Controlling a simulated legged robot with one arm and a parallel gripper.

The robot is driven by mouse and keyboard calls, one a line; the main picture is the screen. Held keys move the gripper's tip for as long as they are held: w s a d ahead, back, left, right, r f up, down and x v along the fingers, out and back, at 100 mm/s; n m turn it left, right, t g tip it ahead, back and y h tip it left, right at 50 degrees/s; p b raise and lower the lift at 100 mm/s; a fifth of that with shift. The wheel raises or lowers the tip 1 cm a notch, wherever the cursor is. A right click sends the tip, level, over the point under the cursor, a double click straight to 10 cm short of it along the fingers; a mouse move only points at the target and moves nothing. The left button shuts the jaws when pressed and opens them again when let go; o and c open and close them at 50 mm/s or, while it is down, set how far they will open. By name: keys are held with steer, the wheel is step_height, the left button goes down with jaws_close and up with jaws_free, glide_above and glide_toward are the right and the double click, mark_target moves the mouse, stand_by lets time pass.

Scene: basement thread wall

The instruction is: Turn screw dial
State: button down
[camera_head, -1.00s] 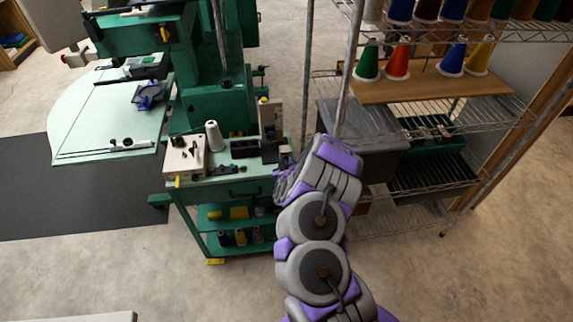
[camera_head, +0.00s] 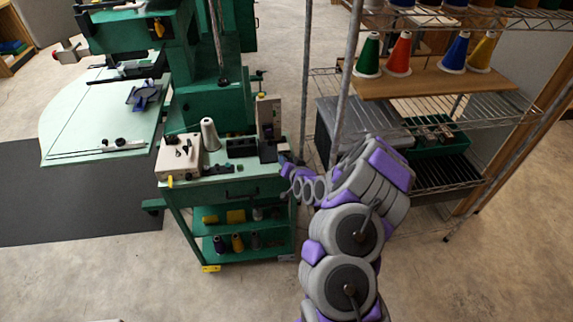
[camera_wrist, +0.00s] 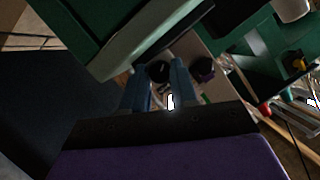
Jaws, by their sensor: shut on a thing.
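A black round dial (camera_wrist: 158,70) shows in the wrist view between the blue-grey fingers of my gripper (camera_wrist: 161,76), and the fingers are shut on it. A second dark knob (camera_wrist: 204,68) sits just right of the fingers on a beige panel (camera_wrist: 217,88). In the head view, my gripper (camera_head: 286,165) is at the right end of the green cart's top (camera_head: 225,180), beside a beige upright block (camera_head: 268,112). The dial itself is too small and covered to make out in the head view.
A white thread cone (camera_head: 209,135) and a beige box (camera_head: 178,157) stand on the cart. A green machine (camera_head: 215,105) rises behind it. A wire shelf (camera_head: 450,115) with coloured thread cones stands close to the right of my arm. The floor in front is clear.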

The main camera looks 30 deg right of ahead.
steer(key=shift+f+m, duration=0.2)
steer(key=shift+m, duration=0.3)
steer(key=shift+d, duration=0.1)
steer(key=c, duration=1.2)
jaws_free()
steer(key=shift+s+r, duration=0.1)
steer(key=shift+o, duration=0.2)
steer(key=d+p+v, duration=0.1)
steer(key=p+v, duration=0.8)
steer(key=v, duration=0.8)
steer(key=shift+s, duration=0.15)
steer(key=shift+a, duration=0.15)
